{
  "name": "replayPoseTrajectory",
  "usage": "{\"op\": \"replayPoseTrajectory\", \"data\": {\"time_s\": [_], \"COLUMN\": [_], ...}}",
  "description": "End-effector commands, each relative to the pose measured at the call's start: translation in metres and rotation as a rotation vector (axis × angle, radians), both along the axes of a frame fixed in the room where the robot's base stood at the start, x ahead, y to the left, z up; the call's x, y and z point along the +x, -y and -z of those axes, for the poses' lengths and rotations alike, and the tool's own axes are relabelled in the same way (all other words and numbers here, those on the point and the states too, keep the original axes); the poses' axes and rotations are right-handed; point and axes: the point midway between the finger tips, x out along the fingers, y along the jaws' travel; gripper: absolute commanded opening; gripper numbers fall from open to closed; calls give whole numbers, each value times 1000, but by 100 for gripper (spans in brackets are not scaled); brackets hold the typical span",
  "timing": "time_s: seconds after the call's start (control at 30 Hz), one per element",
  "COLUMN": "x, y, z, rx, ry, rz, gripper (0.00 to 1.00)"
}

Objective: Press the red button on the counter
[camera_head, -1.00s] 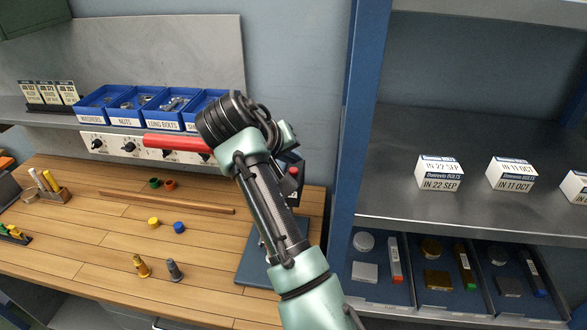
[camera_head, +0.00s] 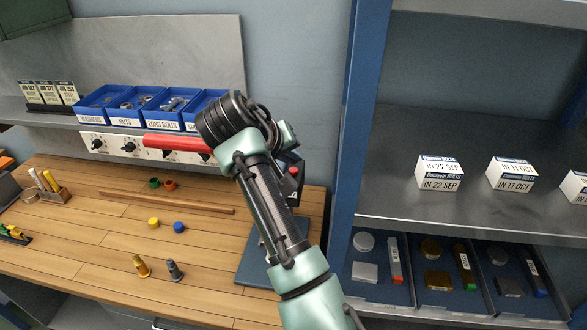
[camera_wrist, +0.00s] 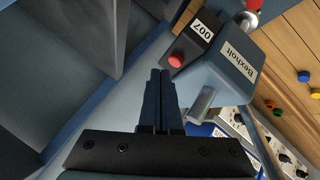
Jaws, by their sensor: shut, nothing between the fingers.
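The red button (camera_wrist: 175,60) sits on a black box (camera_wrist: 195,40) marked 007, in the upper middle of the wrist view. It also shows in the head view (camera_head: 293,171), just right of my arm. My gripper (camera_wrist: 159,72) is shut and empty, its fingertips just left of and below the button in the wrist view. The fingertips appear apart from the button; the depth of the gap is hard to tell. In the head view my arm hides the fingers.
A grey-blue Bexholt machine (camera_wrist: 228,68) stands beside the button box. A red bar (camera_head: 178,143) reaches left from behind my arm. Blue bolt bins (camera_head: 127,104) line the shelf. A blue upright (camera_head: 352,130) stands to the right. The counter (camera_head: 90,225) has small coloured pieces.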

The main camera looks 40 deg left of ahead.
Motion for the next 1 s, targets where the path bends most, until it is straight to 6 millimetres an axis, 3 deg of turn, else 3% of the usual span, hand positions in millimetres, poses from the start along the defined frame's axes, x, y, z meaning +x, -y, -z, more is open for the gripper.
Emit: {"op": "replayPoseTrajectory", "data": {"time_s": [1.0], "x": [0], "y": [0], "z": [13], "rx": [0], "ry": [0], "rz": [0], "gripper": [0]}}
